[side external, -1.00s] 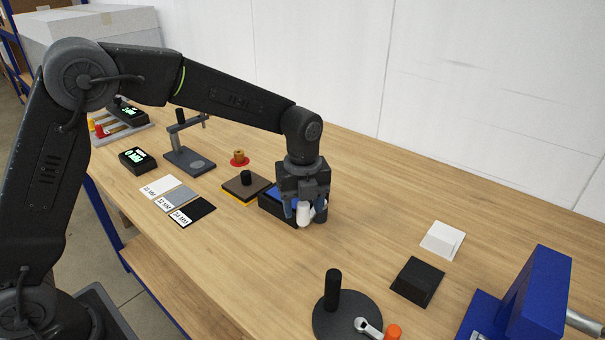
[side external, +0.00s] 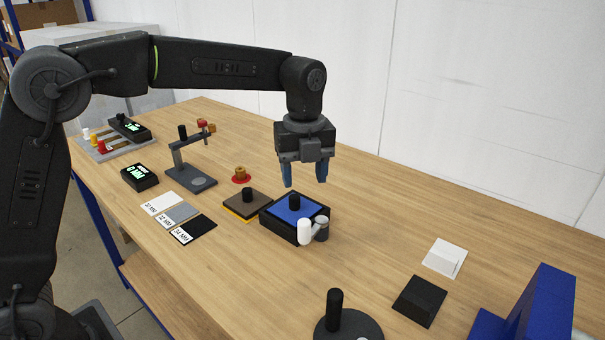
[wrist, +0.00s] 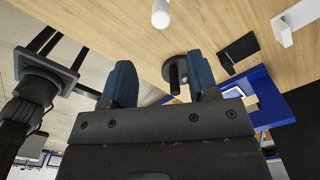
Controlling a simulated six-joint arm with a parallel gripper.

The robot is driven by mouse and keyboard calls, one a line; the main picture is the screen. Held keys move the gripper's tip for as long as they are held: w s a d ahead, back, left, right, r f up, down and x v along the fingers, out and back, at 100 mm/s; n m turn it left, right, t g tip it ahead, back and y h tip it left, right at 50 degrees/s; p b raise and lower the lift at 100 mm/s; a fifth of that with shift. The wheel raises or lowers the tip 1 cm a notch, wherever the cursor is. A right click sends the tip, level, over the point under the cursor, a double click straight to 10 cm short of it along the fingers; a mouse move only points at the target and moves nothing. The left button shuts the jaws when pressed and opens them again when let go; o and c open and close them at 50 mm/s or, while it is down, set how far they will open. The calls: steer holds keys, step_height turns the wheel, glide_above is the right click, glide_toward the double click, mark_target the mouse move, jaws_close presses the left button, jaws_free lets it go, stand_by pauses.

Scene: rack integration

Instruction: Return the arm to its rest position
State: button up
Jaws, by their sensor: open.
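My gripper (side external: 305,178) is open and empty, with blue fingers pointing down. It hangs in the air above the black box with a blue top (side external: 293,212), clear of it. The white cylinder's end also shows in the wrist view (wrist: 161,14).
A brown block with a black knob (side external: 246,203) sits left of the box. Three labelled cards (side external: 178,217), a stand (side external: 190,167) and a display unit (side external: 139,177) are further left. White (side external: 444,258) and black (side external: 419,300) blocks, a round base with post (side external: 335,312) and a blue fixture (side external: 540,305) are right.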

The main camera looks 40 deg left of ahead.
steer(key=s+a+r+n+t, duration=0.1)
steer(key=s+a+r+n, duration=0.2)
steer(key=s+n, duration=0.3)
steer(key=s+a+r+n+t, duration=0.2)
steer(key=s+n, duration=0.3)
steer(key=s, duration=0.1)
steer(key=s+a+f+n+t, duration=0.1)
steer(key=s+f+n, duration=0.1)
steer(key=s+n, duration=0.4)
steer(key=s+a+f+n+t, duration=0.1)
steer(key=s+a+f+n, duration=0.1)
steer(key=s+n, duration=0.5)
steer(key=shift+a+f+n+t, duration=0.3)
steer(key=shift+f+n, duration=0.05)
steer(key=shift+n, duration=0.25)
